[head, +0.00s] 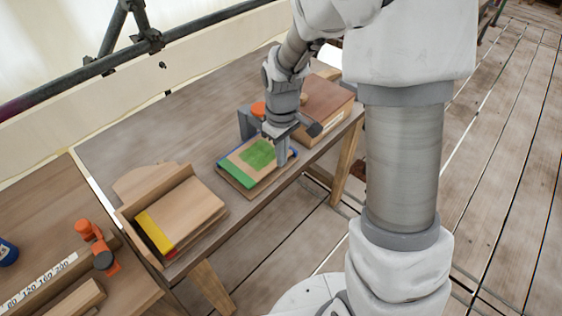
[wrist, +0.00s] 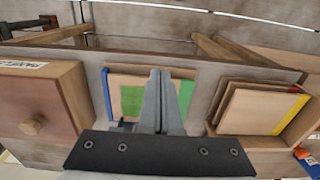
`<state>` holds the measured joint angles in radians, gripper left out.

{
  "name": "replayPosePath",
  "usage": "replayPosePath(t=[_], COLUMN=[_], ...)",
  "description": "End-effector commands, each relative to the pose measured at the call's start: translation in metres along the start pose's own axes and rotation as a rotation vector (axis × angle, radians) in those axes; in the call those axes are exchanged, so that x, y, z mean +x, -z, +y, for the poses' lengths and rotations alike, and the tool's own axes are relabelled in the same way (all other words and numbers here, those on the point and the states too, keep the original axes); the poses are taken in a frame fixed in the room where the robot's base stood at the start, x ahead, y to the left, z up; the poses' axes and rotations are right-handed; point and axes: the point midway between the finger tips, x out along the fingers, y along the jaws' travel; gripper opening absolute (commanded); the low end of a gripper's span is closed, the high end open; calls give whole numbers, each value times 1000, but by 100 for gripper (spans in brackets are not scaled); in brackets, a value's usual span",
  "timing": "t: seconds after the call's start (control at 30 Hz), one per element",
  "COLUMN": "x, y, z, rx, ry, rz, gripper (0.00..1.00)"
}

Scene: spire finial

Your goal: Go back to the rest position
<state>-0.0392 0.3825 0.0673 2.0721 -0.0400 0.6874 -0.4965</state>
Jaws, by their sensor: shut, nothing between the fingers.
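My gripper (head: 281,158) is over the wooden table, its fingers pointing down in front of a small board (head: 236,181) with green patches and a blue edge. In the wrist view my gripper (wrist: 160,78) has its two grey fingers together with nothing between them. The fingers cover the middle of the board (wrist: 131,82) there. I cannot tell whether the fingertips touch the board.
A wooden box (head: 325,108) stands close to my gripper's right. A wooden holder (head: 128,222) with yellow- and red-edged boards is at the table's near left. An orange clamp (head: 98,245) is on the left bench (head: 35,215). Scaffold poles (head: 190,42) run behind.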

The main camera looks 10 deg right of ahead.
Motion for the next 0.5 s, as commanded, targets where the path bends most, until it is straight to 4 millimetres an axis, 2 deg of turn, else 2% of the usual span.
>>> replayPosePath(t=[0.33,0.43,0.5], x=[-11,-28,-46], y=[-2,-7,-13], z=[0,0,-1], rx=[9,36,69], ry=[-5,-21,-38], rz=[7,27,51], gripper=[0,0,0])
